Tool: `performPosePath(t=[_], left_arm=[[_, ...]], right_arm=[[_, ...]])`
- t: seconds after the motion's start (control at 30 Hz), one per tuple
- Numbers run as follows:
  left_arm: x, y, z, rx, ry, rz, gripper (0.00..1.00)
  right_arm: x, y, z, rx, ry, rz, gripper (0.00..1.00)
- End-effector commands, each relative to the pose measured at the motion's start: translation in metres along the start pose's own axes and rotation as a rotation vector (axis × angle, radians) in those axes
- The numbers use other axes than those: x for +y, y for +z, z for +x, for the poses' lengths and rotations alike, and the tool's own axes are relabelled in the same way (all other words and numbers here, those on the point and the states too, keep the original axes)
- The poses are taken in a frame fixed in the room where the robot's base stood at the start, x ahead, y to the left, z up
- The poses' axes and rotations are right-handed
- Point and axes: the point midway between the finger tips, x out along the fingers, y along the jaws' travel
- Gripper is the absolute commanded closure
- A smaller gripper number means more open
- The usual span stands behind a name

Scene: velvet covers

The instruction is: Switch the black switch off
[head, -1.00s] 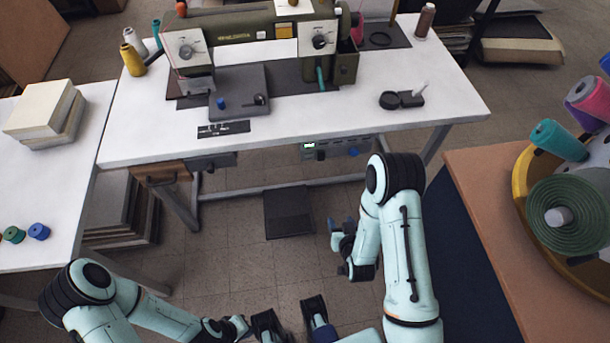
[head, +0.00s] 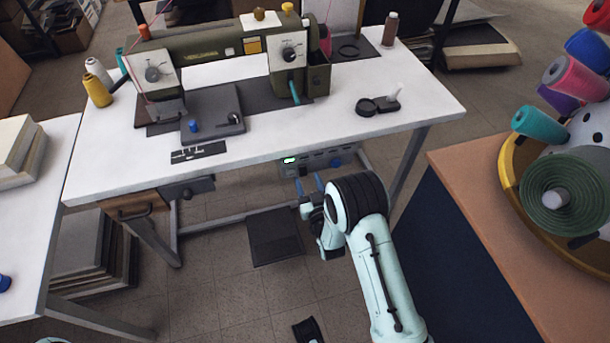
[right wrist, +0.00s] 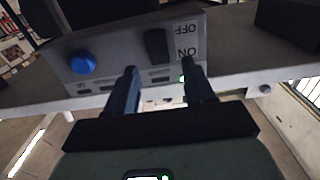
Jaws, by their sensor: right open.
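The black switch (right wrist: 157,44) is on a grey control box (right wrist: 110,48), which appears upside down in the right wrist view. The upside-down OFF and ON labels are at its right, and a small green light (right wrist: 182,78) glows near ON. In the head view the control box (head: 325,160) hangs under the sewing table's front edge; the switch is too small to make out there. My right gripper (head: 310,183) is open and empty, its blue fingers pointing at the box. In the wrist view its fingertips (right wrist: 163,78) are apart, just below the switch in the picture.
A blue knob (right wrist: 82,63) is on the same box, left of the switch in the wrist view. The white table (head: 400,125) is above the box and carries a sewing machine (head: 220,55). A brown table (head: 480,200) is at the right. A dark pedal plate (head: 274,238) lies below.

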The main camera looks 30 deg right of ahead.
Motion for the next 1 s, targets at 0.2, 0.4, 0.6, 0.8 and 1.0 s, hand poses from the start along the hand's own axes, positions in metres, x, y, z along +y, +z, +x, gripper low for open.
performPosePath(t=[0.2,0.4,0.6,0.8,1.0], left_arm=[[-0.001,-0.004,0.003,0.011,-0.001,-0.002,1.0],[-0.001,-0.005,0.003,0.013,-0.001,-0.002,1.0],[-0.001,-0.005,0.003,0.013,-0.001,-0.002,1.0],[-0.001,-0.005,0.003,0.013,-0.001,-0.002,1.0],[-0.005,-0.016,0.013,0.043,-0.003,-0.005,1.0]], right_arm=[[0.0,0.001,0.026,0.0,0.0,0.0,0.47],[0.0,0.0,0.032,-0.002,0.0,0.0,0.47],[0.0,0.0,0.032,-0.002,0.0,0.0,0.53],[0.0,0.001,0.032,-0.002,0.0,0.001,1.0],[0.0,0.005,0.032,0.027,0.0,0.001,1.0]])
